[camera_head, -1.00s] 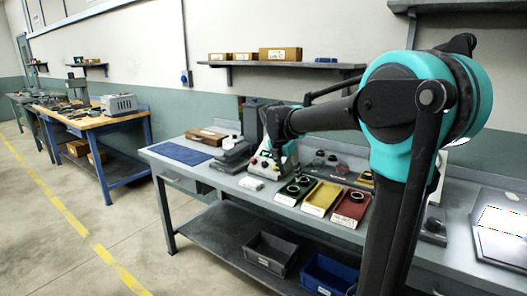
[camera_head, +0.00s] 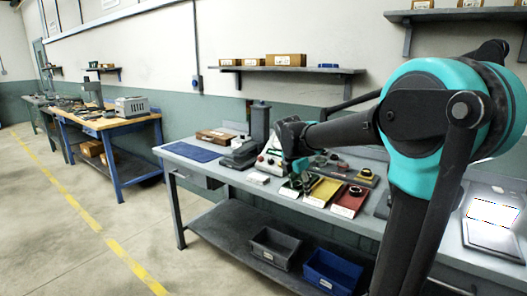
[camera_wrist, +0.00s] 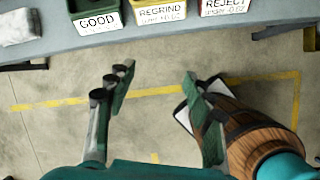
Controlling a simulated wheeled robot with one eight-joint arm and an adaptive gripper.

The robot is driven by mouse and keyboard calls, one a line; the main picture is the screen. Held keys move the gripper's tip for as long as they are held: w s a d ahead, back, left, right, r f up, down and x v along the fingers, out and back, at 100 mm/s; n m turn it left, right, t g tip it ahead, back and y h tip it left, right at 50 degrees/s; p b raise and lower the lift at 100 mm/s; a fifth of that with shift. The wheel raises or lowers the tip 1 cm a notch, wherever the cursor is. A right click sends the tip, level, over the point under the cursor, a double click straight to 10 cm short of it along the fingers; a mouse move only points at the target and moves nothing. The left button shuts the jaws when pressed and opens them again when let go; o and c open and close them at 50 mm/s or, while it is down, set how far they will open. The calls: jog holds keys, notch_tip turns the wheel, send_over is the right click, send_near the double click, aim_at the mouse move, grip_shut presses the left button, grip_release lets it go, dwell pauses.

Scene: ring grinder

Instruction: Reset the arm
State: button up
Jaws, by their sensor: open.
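Beyond the fingertips are the trays labelled GOOD (camera_wrist: 97,20), REGRIND (camera_wrist: 160,12) and REJECT (camera_wrist: 226,6). The yellow tray (camera_head: 324,190) and red tray (camera_head: 350,200) also show in the head view.
A grey bin (camera_head: 275,248) and a blue bin (camera_head: 332,270) sit on the lower shelf. A blue mat (camera_head: 192,152) lies at the bench's left. Floor at left is clear.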

jog(key=s+d+f+m+y, duration=0.1)
jog(key=s+d+f+m, duration=0.2)
jog(key=s+f+m, duration=0.6)
jog(key=s+d+f+m+y, duration=0.1)
jog(key=s+d+f+m, duration=0.2)
jog(key=s+f+m, duration=0.5)
jog(key=s+m, duration=0.6)
jog(key=m, duration=0.1)
jog(key=shift+s+f+t+y, duration=0.3)
jog(key=shift+f+t, duration=0.1)
